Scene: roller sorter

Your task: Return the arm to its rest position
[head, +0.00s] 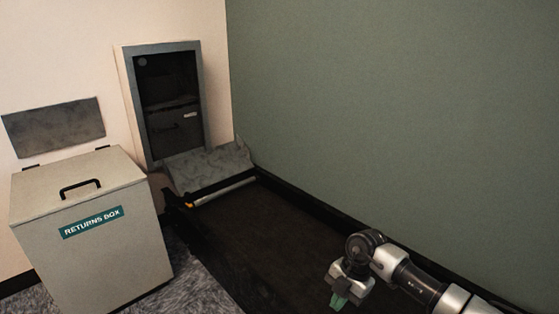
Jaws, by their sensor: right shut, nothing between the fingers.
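My right arm comes in from the lower right corner. Its gripper (340,298) is at the bottom of the head view, over the near part of a dark conveyor bed (270,235). The green-tipped fingers are shut with nothing between them, and they point down. The gripper is well apart from the box and the wall hatch. My left gripper is not in view.
A grey returns box (105,255) with a black handle (80,187) stands at the left. A framed wall hatch (205,105) is at the back, with a tilted grey slab (210,168) below it. A green wall (400,110) borders the conveyor on the right.

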